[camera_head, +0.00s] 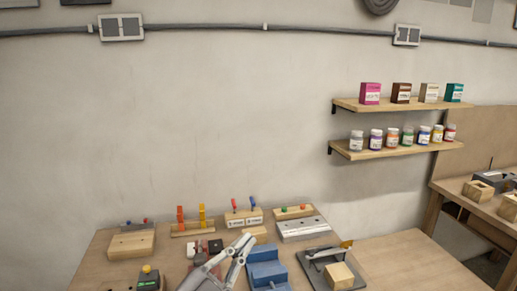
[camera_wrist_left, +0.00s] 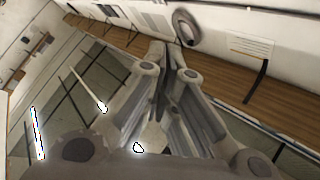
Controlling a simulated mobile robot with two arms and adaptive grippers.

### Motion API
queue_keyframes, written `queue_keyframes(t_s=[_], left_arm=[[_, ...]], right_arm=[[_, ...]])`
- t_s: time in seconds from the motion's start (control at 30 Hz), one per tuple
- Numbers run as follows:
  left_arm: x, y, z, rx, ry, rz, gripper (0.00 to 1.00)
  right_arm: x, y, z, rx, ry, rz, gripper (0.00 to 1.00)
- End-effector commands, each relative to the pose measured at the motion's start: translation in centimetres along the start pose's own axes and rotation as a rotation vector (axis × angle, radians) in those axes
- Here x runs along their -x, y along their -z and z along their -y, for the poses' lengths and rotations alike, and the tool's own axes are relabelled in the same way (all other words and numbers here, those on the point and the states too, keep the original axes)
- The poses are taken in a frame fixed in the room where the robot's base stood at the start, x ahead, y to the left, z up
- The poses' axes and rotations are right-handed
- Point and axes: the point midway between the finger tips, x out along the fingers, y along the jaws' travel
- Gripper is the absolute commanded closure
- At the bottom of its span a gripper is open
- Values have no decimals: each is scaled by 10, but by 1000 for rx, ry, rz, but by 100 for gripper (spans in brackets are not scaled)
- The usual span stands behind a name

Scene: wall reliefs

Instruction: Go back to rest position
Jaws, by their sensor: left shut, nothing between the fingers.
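My left gripper (camera_head: 243,244) reaches in from the bottom of the head view, over the front middle of the wooden table (camera_head: 389,259). Its fingers are together with nothing between them. In the left wrist view the same gripper (camera_wrist_left: 172,62) fills the middle, its fingers closed, with a wall and a wooden strip beyond. My right gripper is not in view.
A blue block (camera_head: 267,266) stands right beside my gripper. Behind it are wooden stands with orange posts (camera_head: 181,216) and red and blue switches (camera_head: 243,215). A grey device with a wooden block (camera_head: 340,275) lies to the right. Two wall shelves (camera_head: 400,105) hold boxes and jars.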

Motion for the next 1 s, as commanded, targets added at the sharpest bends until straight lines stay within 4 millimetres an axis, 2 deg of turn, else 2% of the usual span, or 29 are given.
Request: queue_keyframes(t_s=[0.1, 0.17, 0.2, 0.27, 0.3, 0.37, 0.4, 0.53, 0.7, 0.9, 1.0], left_arm=[[34, -48, 15, 133, 158, 253, 100], [58, -74, 17, 193, 216, 396, 100], [78, -92, 15, 233, 244, 496, 100], [110, -116, 7, 293, 273, 649, 100], [134, -130, -1, 332, 284, 754, 100], [172, -148, -17, 391, 283, 912, 100], [198, -156, -28, 429, 274, 1013, 100], [272, -165, -67, 533, 213, 1286, 100], [342, -153, -109, 637, 105, 1531, 100], [406, -122, -147, 743, -37, 1746, 100], [409, -146, -160, 740, -45, 1754, 100]], right_arm=[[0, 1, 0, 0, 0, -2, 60], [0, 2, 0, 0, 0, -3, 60], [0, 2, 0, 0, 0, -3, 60], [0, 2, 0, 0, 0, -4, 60], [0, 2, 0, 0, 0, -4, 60], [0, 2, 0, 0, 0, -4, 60], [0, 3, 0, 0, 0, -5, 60], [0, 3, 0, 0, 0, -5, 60], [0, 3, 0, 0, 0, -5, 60], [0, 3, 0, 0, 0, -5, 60], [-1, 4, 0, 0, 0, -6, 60]])
